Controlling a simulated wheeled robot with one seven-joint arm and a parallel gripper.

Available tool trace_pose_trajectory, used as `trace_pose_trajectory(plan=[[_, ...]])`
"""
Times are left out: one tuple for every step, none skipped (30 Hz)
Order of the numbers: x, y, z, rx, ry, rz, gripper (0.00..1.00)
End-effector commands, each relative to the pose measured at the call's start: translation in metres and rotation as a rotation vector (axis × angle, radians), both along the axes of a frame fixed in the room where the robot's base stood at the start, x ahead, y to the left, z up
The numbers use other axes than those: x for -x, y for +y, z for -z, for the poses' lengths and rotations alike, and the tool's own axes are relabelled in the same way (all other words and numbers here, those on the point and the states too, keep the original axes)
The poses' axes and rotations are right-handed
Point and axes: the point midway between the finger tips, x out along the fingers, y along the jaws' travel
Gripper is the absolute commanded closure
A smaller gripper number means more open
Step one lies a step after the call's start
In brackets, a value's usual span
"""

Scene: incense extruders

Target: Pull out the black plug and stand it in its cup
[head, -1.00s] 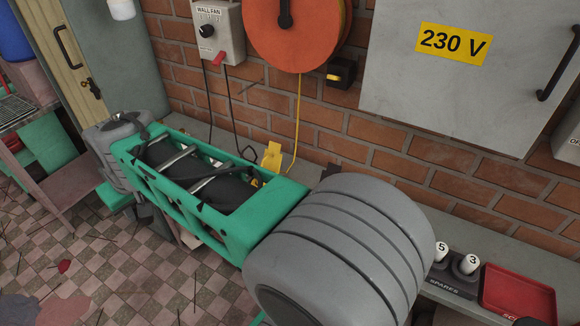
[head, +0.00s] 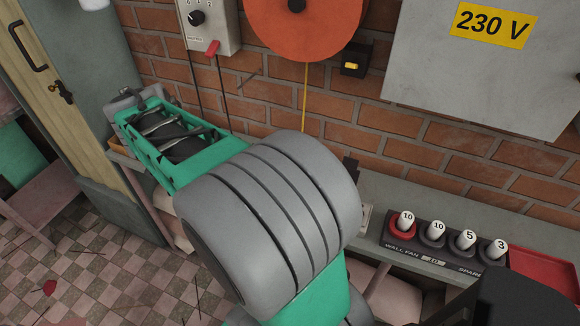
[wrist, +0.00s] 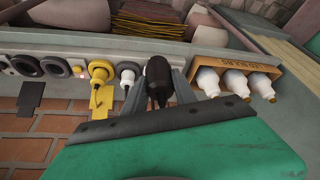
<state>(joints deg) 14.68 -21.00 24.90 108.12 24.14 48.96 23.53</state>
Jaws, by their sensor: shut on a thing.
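The black plug (wrist: 158,72) shows in the middle of the wrist view, between the grey fingers of my gripper (wrist: 160,84). My gripper is shut on it. Its far end is rounded and dark, and thin dark parts show at its near end. I cannot tell whether it is still seated in a socket. In the head view my own arm hides the gripper and the plug. I cannot pick out the plug's cup in either view.
In the wrist view, a yellow plug (wrist: 101,74) and a white plug (wrist: 127,77) sit left of the black one, with open round sockets (wrist: 55,67) farther left. A wooden rack (wrist: 225,66) with white-bodied pieces is close right. A red tray (head: 545,272) lies on the bench.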

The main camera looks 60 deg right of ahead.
Motion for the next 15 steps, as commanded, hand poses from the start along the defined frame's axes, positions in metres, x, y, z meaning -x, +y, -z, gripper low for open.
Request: trace_pose_trajectory(plan=[[0.017, -0.027, 0.008, 0.000, 0.004, 0.152, 1.00], [0.028, -0.042, 0.011, 0.000, 0.004, 0.249, 1.00], [0.044, -0.062, 0.015, 0.001, 0.004, 0.383, 1.00], [0.056, -0.076, 0.017, 0.001, 0.002, 0.483, 1.00], [0.070, -0.089, 0.020, 0.000, 0.003, 0.583, 1.00], [0.088, -0.105, 0.024, 0.000, 0.003, 0.714, 1.00], [0.102, -0.116, 0.026, 0.001, 0.003, 0.812, 1.00], [0.117, -0.126, 0.029, 0.001, 0.003, 0.909, 1.00], [0.136, -0.138, 0.032, 0.001, 0.004, 1.035, 1.00], [0.150, -0.146, 0.034, 0.001, 0.003, 1.125, 1.00], [0.163, -0.152, 0.036, 0.000, 0.002, 1.210, 1.00], [0.180, -0.159, 0.038, 0.000, 0.002, 1.315, 1.00], [0.191, -0.164, 0.039, 0.001, 0.001, 1.385, 1.00], [0.202, -0.167, 0.040, 0.001, 0.000, 1.451, 1.00], [0.214, -0.171, 0.042, 0.001, 0.000, 1.523, 1.00]])
